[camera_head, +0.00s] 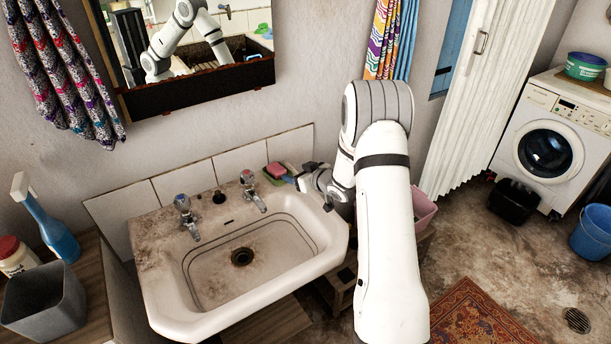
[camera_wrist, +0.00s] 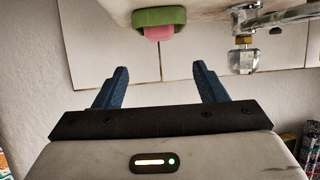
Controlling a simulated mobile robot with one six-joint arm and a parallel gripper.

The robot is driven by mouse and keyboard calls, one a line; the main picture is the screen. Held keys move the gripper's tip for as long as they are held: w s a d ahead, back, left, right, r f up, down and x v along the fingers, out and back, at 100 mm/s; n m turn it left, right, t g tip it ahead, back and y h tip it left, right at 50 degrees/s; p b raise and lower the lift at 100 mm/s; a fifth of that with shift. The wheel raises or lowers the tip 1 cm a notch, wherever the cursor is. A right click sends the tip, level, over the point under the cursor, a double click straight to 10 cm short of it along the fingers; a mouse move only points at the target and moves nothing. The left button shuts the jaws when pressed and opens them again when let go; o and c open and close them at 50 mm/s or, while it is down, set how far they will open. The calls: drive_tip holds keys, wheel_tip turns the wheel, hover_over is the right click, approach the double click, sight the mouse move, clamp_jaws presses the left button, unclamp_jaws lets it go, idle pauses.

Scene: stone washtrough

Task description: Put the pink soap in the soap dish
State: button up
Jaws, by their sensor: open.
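The pink soap (camera_head: 276,169) sits on top of a green piece (camera_head: 274,179), apparently the soap dish, at the sink's back right corner. In the wrist view, which looks upside down, the pink soap (camera_wrist: 158,33) shows against the green piece (camera_wrist: 158,16) at top centre. My gripper (camera_head: 300,177) is just right of them in the head view. In the wrist view my gripper (camera_wrist: 161,72) is open, with both blue fingers apart and nothing between them. The soap lies beyond the fingertips, apart from them. Whether the soap is fully inside the green piece I cannot tell.
The stained sink (camera_head: 170,283) has two taps; the right tap (camera_head: 252,192) stands close left of the soap. White tiles (camera_head: 218,170) and the wall stand behind. A mirror (camera_head: 195,92) hangs above. A spray bottle (camera_head: 50,222) and grey bin (camera_head: 42,302) are far left.

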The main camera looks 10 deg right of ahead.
drive_tip(key=shift+v, duration=0.9)
drive_tip(key=s+d+r+m+g+h, duration=0.25)
drive_tip(key=s+r+h, duration=0.45)
drive_tip(key=s+r, duration=0.55)
drive_tip(key=s+a+r+m+g, duration=0.1)
drive_tip(key=s+a+r+g, duration=0.2)
drive_tip(key=s, duration=1.1)
drive_tip(key=s+a+r+m+g+y, duration=0.1)
drive_tip(key=s+a+r+g, duration=0.2)
drive_tip(key=s, duration=1.1)
drive_tip(key=shift+m+g, duration=0.35)
drive_tip(key=shift+s+r, duration=0.1)
drive_tip(key=shift+c, duration=0.3)
